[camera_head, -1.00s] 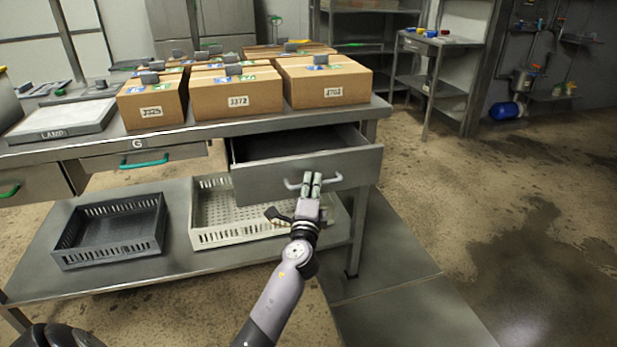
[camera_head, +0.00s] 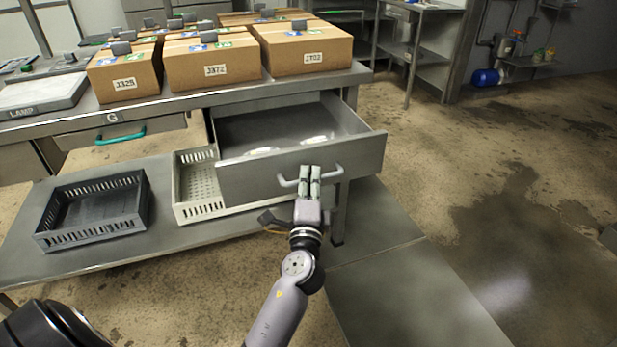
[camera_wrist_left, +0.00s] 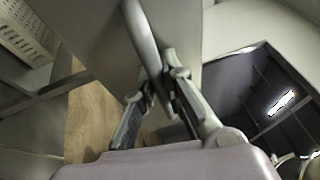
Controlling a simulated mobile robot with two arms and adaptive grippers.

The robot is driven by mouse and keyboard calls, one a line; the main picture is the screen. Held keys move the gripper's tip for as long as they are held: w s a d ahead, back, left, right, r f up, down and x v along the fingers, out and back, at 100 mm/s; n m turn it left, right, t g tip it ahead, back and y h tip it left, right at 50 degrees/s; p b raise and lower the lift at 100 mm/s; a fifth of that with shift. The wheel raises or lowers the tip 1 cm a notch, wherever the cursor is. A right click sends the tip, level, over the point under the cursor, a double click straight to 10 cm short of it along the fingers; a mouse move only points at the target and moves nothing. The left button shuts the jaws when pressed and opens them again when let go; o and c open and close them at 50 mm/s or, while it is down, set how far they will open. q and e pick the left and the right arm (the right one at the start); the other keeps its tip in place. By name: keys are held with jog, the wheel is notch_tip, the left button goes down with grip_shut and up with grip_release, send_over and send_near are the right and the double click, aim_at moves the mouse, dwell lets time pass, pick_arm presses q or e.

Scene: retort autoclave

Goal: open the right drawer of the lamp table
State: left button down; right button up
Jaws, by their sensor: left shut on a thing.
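The lamp table (camera_head: 150,114) stands across the left and middle of the head view. Its right drawer (camera_head: 262,180) is pulled well out, and its inside shows, with small pale items near the front. My left gripper (camera_head: 310,172) is shut on the drawer's light grey bar handle (camera_head: 288,182). In the left wrist view the gripper (camera_wrist_left: 160,90) has its fingers either side of the handle (camera_wrist_left: 143,35), close to the drawer front (camera_wrist_left: 92,30). My right gripper is not seen; a dark part of my body shows at the bottom left.
Cardboard boxes (camera_head: 212,69) and a lamp panel (camera_head: 40,95) sit on the tabletop. A second drawer with a teal handle (camera_head: 121,136) is closed. The lower shelf holds a dark crate (camera_head: 95,225) and a pale crate (camera_head: 195,212). The floor to the right is clear.

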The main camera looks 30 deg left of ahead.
pick_arm(q)
jog(key=c, duration=2)
grip_release()
jog(key=shift+o, duration=0.4)
jog(key=v, duration=1.2)
